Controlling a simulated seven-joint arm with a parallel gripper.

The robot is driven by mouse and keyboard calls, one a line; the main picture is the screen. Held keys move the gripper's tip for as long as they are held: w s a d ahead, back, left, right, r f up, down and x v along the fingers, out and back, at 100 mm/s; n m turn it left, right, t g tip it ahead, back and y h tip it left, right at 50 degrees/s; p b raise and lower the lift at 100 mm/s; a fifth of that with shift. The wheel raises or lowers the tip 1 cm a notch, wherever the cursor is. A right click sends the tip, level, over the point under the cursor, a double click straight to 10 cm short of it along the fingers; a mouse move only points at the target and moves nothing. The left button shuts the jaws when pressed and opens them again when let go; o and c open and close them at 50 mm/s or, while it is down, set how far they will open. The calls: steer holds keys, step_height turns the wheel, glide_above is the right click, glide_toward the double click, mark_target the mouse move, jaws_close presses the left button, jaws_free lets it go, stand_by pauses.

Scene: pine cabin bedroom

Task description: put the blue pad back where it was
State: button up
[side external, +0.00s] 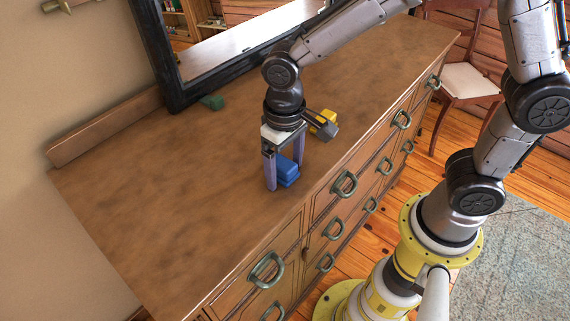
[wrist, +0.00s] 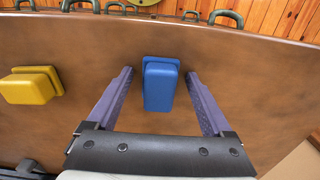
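The blue pad (side external: 287,169) is a small blue block on the wooden dresser top, near its front edge. In the wrist view the blue pad (wrist: 160,84) lies between my two purple fingers, with a gap on each side. My gripper (side external: 284,181) points down over the pad, and one finger hides part of it in the side view. In the wrist view my gripper (wrist: 160,75) is open, its fingers apart and not touching the pad.
A yellow block (side external: 323,122) sits on the dresser behind my gripper; it also shows in the wrist view (wrist: 30,86). The dresser's left part (side external: 150,190) is clear.

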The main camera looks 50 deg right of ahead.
mark_target(285, 163)
step_height(285, 163, up, 12)
steer(key=shift+r, duration=0.2)
stand_by(0.5)
steer(key=s+d+t, duration=0.5)
steer(key=s+d, duration=0.9)
steer(key=shift+r+t, duration=0.3)
steer(key=shift+r, duration=0.05)
stand_by(0.5)
